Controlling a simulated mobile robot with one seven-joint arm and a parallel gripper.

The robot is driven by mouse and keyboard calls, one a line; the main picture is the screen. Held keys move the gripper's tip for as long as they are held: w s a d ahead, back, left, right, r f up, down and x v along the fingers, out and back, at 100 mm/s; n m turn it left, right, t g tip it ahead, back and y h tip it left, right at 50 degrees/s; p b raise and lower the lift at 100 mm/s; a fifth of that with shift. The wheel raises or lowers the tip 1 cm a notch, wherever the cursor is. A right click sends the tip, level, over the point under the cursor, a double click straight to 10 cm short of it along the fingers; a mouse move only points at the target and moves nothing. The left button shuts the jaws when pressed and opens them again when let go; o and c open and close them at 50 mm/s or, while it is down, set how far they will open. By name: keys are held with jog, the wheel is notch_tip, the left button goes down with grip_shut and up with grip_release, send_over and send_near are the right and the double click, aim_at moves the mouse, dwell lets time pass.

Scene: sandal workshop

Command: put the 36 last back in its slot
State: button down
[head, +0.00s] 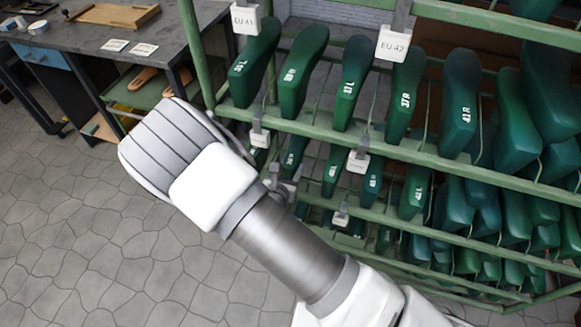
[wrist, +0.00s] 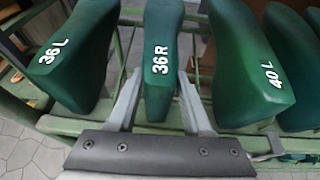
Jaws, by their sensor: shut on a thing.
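The 36 R last (wrist: 158,55) is dark green with white lettering and stands in the middle of the wrist view. My gripper (wrist: 159,88) is shut on it, one finger on each side of its lower near end. The last is in line with its neighbours at the green rack, between the 36 L last (wrist: 75,60) and the 40 L last (wrist: 248,70). In the head view my gripper (head: 284,188) is partly hidden by my wrist, at the rack's second row. I cannot tell whether the last's underside rests on the rack.
The green rack (head: 440,160) holds several rows of green lasts, with white size tags such as EU 41 (head: 244,20) and EU 42 (head: 392,45). A dark workbench (head: 75,40) stands at the upper left. The tiled floor (head: 70,220) at the left is clear.

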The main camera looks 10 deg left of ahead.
jog(key=shift+c, duration=1.2)
grip_release()
jog(key=p+v, duration=0.4)
jog(key=v, duration=1.3)
jog(key=shift+s, duration=0.2)
jog(key=shift+s, duration=0.1)
